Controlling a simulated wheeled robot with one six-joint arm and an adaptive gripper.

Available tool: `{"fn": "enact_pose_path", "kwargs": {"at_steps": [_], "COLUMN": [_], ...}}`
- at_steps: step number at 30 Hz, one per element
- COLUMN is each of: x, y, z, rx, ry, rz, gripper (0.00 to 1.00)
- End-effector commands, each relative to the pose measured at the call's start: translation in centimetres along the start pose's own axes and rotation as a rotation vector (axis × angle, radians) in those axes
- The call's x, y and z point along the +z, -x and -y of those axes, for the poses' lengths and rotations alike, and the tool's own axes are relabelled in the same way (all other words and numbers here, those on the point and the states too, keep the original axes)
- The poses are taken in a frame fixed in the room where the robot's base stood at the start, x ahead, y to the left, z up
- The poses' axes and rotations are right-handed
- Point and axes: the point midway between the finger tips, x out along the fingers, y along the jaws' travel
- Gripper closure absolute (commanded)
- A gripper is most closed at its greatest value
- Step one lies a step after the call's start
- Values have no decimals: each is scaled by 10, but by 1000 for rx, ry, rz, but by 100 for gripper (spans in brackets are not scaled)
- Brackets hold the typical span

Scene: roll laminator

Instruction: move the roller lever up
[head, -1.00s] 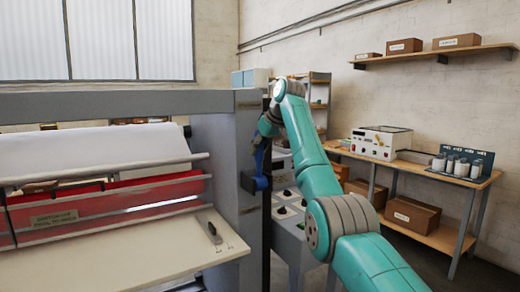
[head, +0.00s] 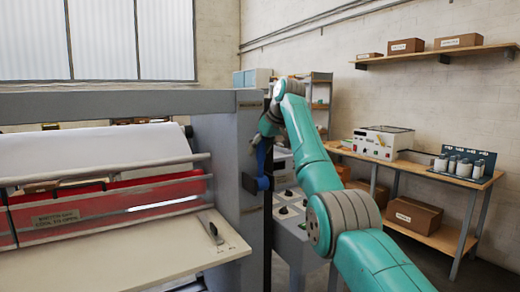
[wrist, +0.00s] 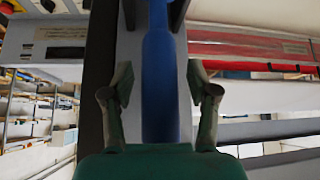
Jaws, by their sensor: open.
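The roller lever is a blue bar (head: 262,160) on a dark mount at the right end of the laminator (head: 228,150). In the head view it points upward from its mount, and its upper end is hidden behind my gripper. In the wrist view the lever (wrist: 159,80) runs lengthwise between my two fingers. My gripper (wrist: 160,85) is open, one finger on each side of the lever, with visible gaps on both sides. In the head view my gripper (head: 268,130) is small and partly turned away.
A control panel with knobs (head: 288,212) stands close behind and right of the lever. The laminator's red front (head: 80,215) and pale feed table (head: 120,255) lie to the left. A workbench (head: 430,171) with a white device stands farther right.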

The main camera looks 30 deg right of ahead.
Motion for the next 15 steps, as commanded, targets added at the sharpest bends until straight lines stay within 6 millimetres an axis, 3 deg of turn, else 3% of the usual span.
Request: {"fn": "enact_pose_path", "kwargs": {"at_steps": [5, 15], "x": [0, -1], "y": [10, 73], "z": [-1, 0], "rx": [1, 1], "ry": [0, 1], "rz": [-1, -3], "gripper": [41, 41]}}
